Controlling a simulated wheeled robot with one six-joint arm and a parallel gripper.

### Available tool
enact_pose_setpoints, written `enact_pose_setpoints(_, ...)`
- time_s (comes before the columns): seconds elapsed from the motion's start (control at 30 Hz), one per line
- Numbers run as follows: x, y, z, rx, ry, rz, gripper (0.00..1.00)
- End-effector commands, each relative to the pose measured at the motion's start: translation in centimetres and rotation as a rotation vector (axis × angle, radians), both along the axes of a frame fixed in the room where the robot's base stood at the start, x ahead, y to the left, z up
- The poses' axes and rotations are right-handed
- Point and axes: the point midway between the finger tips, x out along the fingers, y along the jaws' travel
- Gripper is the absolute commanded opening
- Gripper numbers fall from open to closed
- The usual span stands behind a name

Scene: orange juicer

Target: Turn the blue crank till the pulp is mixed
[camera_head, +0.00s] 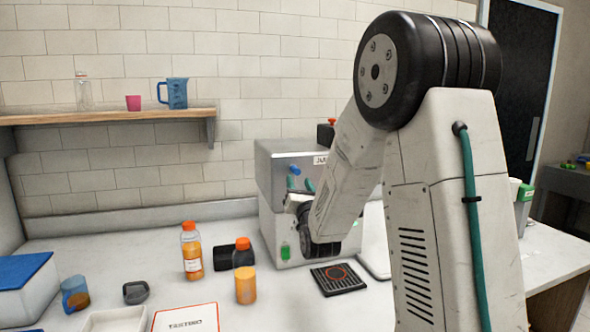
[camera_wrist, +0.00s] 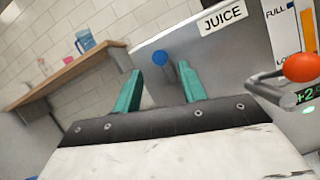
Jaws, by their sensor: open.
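The juicer (camera_head: 285,160) is a grey and white machine on the counter, with a JUICE label. Its blue crank (camera_head: 295,170) shows as a small blue handle on the front. In the wrist view the crank's blue knob (camera_wrist: 159,57) shows between and beyond the fingertips, against the grey panel. My gripper (camera_wrist: 162,82) has two teal fingers spread apart with nothing between them. In the head view my gripper (camera_head: 301,184) is just below the crank, partly hidden by my arm. I see no contact with the crank. The pulp is not visible.
A lever with a red-orange ball (camera_wrist: 300,67) and a FULL/LOW gauge (camera_wrist: 284,30) are at the juicer's right. Orange-capped bottles (camera_head: 192,252), an orange cup (camera_head: 245,285) and a black drip grate (camera_head: 338,278) stand on the counter. A wooden shelf (camera_head: 110,116) is at left.

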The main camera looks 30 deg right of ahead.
Motion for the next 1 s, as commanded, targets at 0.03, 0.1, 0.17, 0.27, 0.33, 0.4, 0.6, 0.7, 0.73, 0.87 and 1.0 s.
enact_pose_setpoints(0.03,0.1,-0.2,0.0,-0.026,-0.006,-0.012,0.41)
enact_pose_setpoints(0.1,0.4,-0.5,0.3,-0.046,-0.013,-0.021,0.41)
enact_pose_setpoints(0.17,1.0,-0.7,0.6,-0.052,-0.014,-0.023,0.41)
enact_pose_setpoints(0.27,2.4,-1.2,1.2,-0.051,-0.015,-0.023,0.41)
enact_pose_setpoints(0.33,3.4,-1.6,1.6,-0.05,-0.014,-0.022,0.41)
enact_pose_setpoints(0.4,4.4,-1.9,2.1,-0.05,-0.015,-0.021,0.41)
enact_pose_setpoints(0.6,6.3,-2.6,2.8,-0.048,-0.013,-0.021,0.41)
enact_pose_setpoints(0.7,6.6,-2.7,3.0,-0.048,-0.013,-0.021,0.41)
enact_pose_setpoints(0.73,6.7,-2.8,3.0,-0.048,-0.013,-0.021,0.41)
enact_pose_setpoints(0.87,6.7,-2.8,3.0,-0.047,-0.012,-0.021,0.41)
enact_pose_setpoints(1.0,6.7,-2.8,3.0,-0.047,-0.012,-0.021,0.25)
